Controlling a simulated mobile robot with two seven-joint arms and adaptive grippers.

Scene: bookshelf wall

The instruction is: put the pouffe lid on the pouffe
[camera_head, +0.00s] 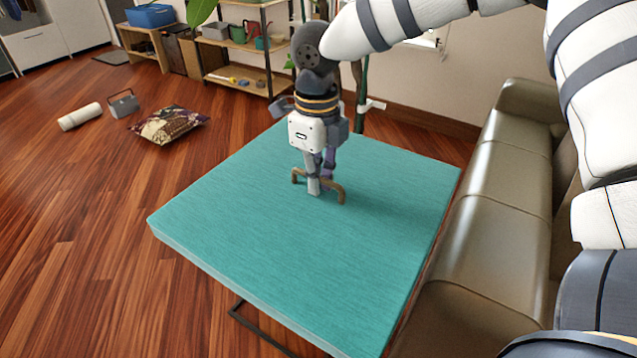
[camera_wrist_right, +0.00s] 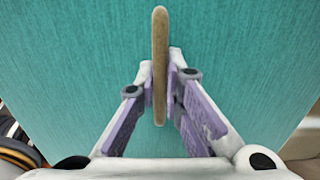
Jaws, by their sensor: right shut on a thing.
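The pouffe lid (camera_head: 250,225) is a large flat teal square with a bar handle (camera_head: 342,190) in its middle. My right gripper (camera_head: 318,190) comes down from above and is shut on this handle. In the right wrist view the tan handle (camera_wrist_right: 160,40) runs between the two fingers of the right gripper (camera_wrist_right: 162,85), with the teal lid (camera_wrist_right: 70,50) behind. No pouffe body can be made out; the lid hides what is below it. My left gripper is not in view.
A brown leather sofa (camera_head: 505,200) stands close along the lid's right side. A dark thin metal frame (camera_head: 258,330) shows under the lid's front edge. A patterned cushion (camera_head: 168,124), a white roll (camera_head: 80,117) and a grey caddy (camera_head: 123,104) lie on the open wood floor at left.

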